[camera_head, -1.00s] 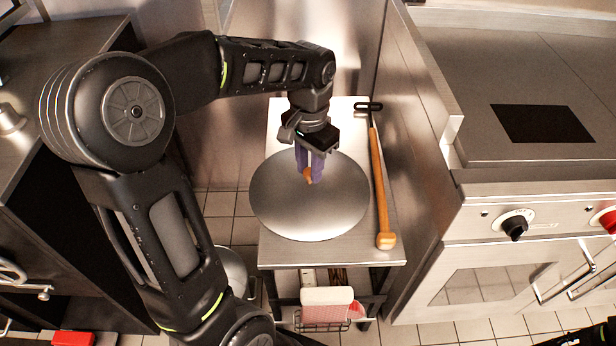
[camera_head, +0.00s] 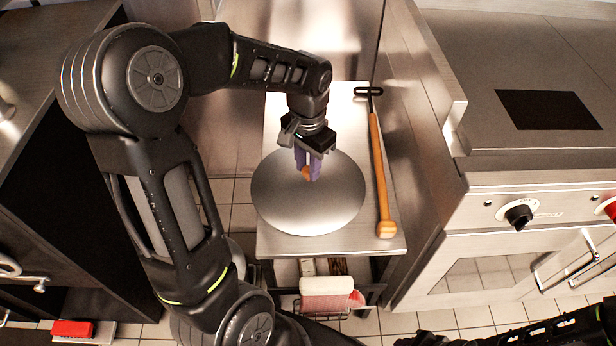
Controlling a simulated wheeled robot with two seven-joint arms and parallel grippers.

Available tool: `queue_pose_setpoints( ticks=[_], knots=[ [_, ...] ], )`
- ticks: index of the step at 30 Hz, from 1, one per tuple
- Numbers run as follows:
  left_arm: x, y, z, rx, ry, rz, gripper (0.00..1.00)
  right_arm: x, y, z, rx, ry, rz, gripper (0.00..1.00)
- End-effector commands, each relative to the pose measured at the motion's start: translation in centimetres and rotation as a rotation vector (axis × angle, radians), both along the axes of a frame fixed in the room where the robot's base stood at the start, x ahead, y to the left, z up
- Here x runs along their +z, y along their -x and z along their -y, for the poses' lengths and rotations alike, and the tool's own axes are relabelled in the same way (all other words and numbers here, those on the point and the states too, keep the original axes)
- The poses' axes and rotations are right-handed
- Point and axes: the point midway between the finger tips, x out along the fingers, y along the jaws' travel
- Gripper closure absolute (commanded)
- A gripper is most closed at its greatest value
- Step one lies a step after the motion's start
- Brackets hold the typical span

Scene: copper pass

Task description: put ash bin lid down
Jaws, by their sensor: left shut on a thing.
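The ash bin lid (camera_head: 290,215) is a round, shiny metal disc with a small orange-brown knob (camera_head: 306,174). My left gripper (camera_head: 308,172) points down from above, and its purple fingers are shut on the knob. The lid looks level over the front half of a narrow steel side table (camera_head: 286,108). I cannot tell whether its underside touches the tabletop.
A long wooden-handled tool (camera_head: 378,165) lies along the table's right side, close to the lid. A steel stove (camera_head: 480,215) stands right. A lower shelf holds a pink-and-white item (camera_head: 328,290). A red item (camera_head: 72,328) is at bottom left.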

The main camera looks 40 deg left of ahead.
Motion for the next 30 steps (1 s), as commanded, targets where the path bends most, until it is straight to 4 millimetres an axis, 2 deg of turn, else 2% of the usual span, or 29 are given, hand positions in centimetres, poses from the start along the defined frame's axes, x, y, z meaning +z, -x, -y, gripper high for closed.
queue_pose_setpoints(
  ticks=[8,18,29,30],
  knots=[
    [-0.1,-0.1,0.0,0.000,0.000,0.002,1.00,0.0,0.0,0.0,0.000,0.000,0.000,0.64],
    [-3.7,0.0,0.0,-0.002,0.000,0.000,1.00,-0.5,0.0,0.0,0.000,0.000,0.000,0.64],
    [-4.1,0.0,0.0,-0.001,0.000,0.002,1.00,-0.8,0.0,0.0,0.000,0.000,0.000,0.64],
    [-4.1,0.0,0.0,-0.001,0.000,0.001,0.73,-0.8,0.0,0.0,0.000,0.000,0.000,0.64]
  ],
)
